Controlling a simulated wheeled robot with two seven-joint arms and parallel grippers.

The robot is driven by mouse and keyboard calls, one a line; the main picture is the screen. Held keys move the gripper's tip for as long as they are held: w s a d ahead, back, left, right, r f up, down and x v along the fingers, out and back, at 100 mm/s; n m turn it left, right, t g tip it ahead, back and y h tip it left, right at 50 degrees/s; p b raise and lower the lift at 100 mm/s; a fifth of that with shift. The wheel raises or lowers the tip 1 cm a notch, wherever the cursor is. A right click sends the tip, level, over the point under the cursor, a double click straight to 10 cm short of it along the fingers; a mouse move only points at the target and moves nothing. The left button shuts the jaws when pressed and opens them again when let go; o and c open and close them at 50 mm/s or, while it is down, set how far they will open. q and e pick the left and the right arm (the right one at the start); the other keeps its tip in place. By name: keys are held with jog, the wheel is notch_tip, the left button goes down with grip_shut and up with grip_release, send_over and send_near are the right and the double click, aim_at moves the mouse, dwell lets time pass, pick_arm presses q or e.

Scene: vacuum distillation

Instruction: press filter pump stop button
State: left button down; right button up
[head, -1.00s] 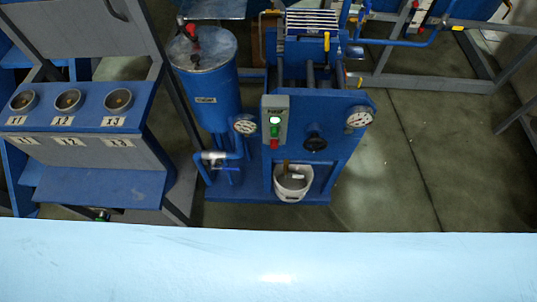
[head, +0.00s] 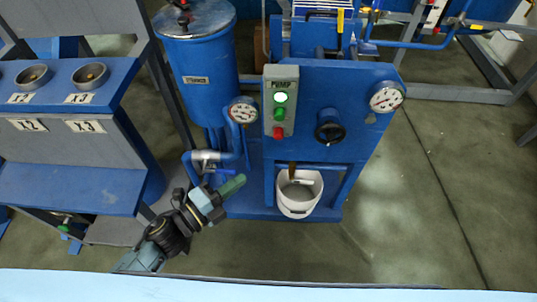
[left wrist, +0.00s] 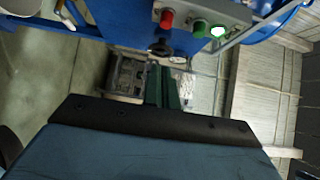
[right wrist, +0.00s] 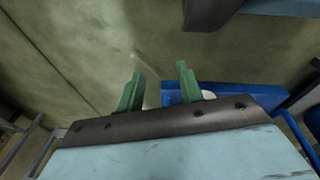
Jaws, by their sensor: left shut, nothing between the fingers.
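The pump control box (head: 281,100) is a grey panel on the blue filter machine, with a lit white-green lamp (head: 281,97) on top, a green button (head: 279,114) below it and a red button (head: 278,132) at the bottom. My left gripper (head: 238,182) is shut and empty, below and left of the box, apart from it. In the left wrist view the red button (left wrist: 167,19), green button (left wrist: 199,28) and lamp (left wrist: 218,31) lie beyond the shut green fingers (left wrist: 165,88). My right gripper (right wrist: 160,80) is open and empty; it shows only in the right wrist view.
A white bucket (head: 298,195) stands under the machine front. A blue tank (head: 200,75) and pipework stand left, near my left gripper. Floor at right is clear.

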aim_at(279, 138)
pick_arm(q)
jog(key=shift+d+r, duration=0.1)
jog(key=shift+r, duration=0.05)
